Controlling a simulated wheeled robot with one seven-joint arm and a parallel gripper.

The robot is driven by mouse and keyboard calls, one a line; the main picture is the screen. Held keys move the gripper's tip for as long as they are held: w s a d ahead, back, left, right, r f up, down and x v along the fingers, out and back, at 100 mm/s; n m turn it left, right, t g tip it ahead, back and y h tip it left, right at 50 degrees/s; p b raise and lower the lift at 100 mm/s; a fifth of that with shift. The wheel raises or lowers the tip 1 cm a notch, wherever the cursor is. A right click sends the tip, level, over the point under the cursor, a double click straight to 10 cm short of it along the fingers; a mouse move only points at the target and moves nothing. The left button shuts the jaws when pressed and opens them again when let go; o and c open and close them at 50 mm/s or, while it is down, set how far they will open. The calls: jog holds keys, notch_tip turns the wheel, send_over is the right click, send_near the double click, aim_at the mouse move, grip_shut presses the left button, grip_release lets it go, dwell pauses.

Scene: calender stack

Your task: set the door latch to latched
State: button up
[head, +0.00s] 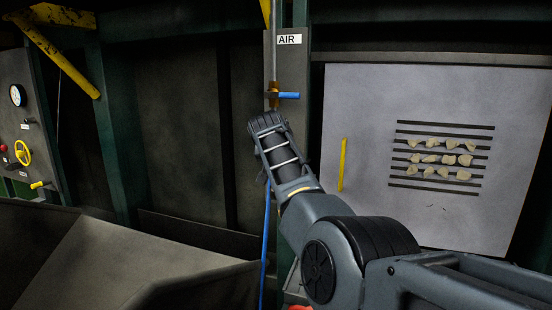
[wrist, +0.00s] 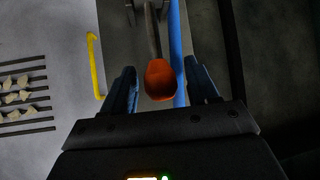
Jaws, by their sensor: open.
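A lever with a rounded orange end (wrist: 160,80) shows in the wrist view, with a grey shank running up from it. It appears to be the door latch handle. My gripper (wrist: 162,72) is open, with one dark finger on each side of the orange end. Gaps show on both sides, and I cannot tell whether the lever is fully between the fingers in depth. In the head view my arm and gripper hide the lever. The pale door panel (head: 360,110) looks closed and carries a yellow vertical handle (head: 342,164), also in the wrist view (wrist: 95,65).
A blue hose (wrist: 180,50) runs close beside the orange end. Above my gripper in the head view is a blue-handled valve (head: 288,95) under an AIR label (head: 289,39). A gauge panel (head: 28,125) stands at the far left. A sloped grey surface (head: 120,265) fills the lower left.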

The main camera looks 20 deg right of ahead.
jog(key=b+v, duration=0.1)
jog(key=v, duration=0.6)
jog(key=shift+s, duration=0.15)
